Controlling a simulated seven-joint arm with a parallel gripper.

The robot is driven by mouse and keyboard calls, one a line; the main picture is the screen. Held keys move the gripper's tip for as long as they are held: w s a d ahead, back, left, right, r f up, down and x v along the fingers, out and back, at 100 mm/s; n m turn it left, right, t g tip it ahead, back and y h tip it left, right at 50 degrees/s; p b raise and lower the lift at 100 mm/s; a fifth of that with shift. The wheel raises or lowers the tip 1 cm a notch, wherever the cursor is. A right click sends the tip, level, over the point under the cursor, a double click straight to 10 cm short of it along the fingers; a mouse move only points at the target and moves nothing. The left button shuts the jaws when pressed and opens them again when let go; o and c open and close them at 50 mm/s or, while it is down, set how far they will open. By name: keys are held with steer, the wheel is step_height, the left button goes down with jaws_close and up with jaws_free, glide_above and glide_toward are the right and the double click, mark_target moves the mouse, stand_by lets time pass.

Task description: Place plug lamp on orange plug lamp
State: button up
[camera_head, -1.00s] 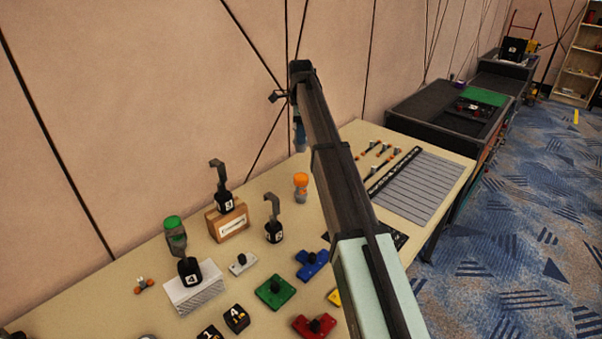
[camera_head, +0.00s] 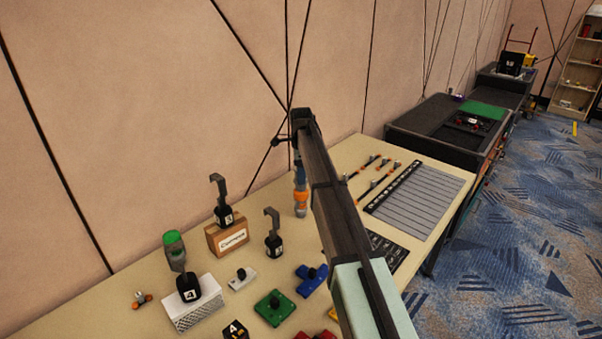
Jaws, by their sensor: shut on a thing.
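The orange plug lamp (camera_head: 301,198) stands upright on the table near its back edge, with an orange top and a grey lower part. My gripper (camera_head: 298,158), at the far end of my arm, points down above it and is small in view. It is shut on a plug lamp (camera_head: 299,177), of which a blue-grey part shows. The held lamp is roughly upright, and its lower end meets the orange top in the picture. I cannot tell whether they touch. My arm hides part of the table to the right.
A cardboard box (camera_head: 217,242) bears a black hook stand, and another hook stand (camera_head: 273,243) is nearby. Coloured blocks lie in front; a grey panel (camera_head: 418,195) lies right.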

steer(key=shift+f, duration=0.1)
steer(key=o, duration=1.1)
step_height(320, 180, up, 12)
steer(key=shift+r, duration=0.15)
